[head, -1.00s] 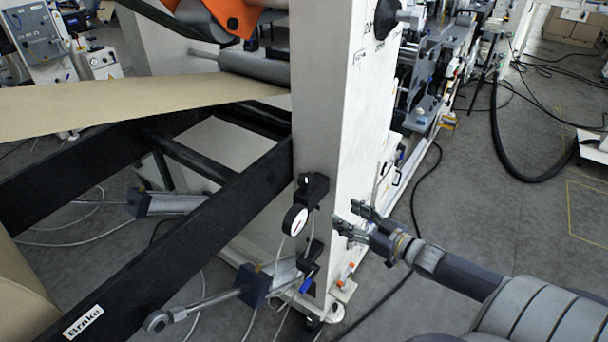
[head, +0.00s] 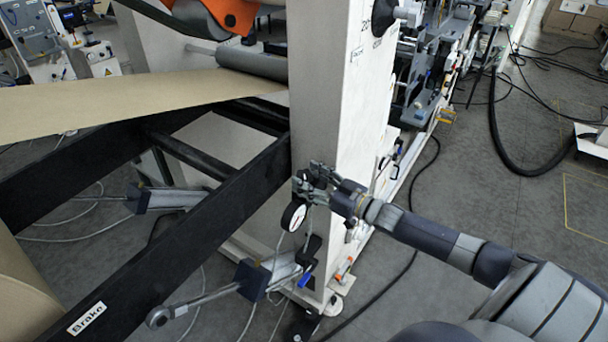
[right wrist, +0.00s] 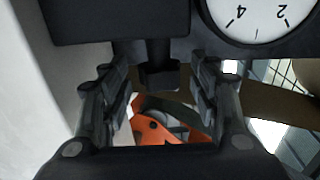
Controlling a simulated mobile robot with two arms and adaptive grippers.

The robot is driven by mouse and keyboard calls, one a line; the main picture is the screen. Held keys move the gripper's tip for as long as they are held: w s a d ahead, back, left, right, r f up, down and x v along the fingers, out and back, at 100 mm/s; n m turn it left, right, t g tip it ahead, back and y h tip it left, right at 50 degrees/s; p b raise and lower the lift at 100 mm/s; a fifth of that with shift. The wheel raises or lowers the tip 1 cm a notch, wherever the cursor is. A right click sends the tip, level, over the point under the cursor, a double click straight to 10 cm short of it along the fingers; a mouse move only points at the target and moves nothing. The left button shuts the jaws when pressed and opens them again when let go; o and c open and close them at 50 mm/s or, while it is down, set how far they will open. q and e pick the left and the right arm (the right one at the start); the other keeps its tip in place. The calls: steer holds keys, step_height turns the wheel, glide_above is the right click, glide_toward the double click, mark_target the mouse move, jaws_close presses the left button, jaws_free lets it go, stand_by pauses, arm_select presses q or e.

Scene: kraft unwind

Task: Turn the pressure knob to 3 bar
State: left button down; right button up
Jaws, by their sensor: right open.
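The pressure gauge (head: 294,216) is a round white dial with a black rim on the white machine post. Its lower part with marks 2 and 4 shows upside down in the right wrist view (right wrist: 258,14); I cannot read its value. The black pressure knob (right wrist: 160,75) hangs below a black regulator body (right wrist: 115,18) in the right wrist view. My right gripper (right wrist: 158,98) is open, with one finger on each side of the knob, and no clear contact shows. In the head view my right gripper (head: 308,178) hides the regulator and knob.
The white post (head: 325,110) stands behind the gripper. A black frame beam (head: 190,245) labelled Brake runs to the left. A blue-handled valve (head: 305,280) sits below the gauge. Open grey floor (head: 480,200) lies to the right.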

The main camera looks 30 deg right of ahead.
steer(key=shift+x, duration=1)
steer(key=shift+c, duration=0.6)
steer(key=c, duration=1)
steer(key=shift+o, duration=0.2)
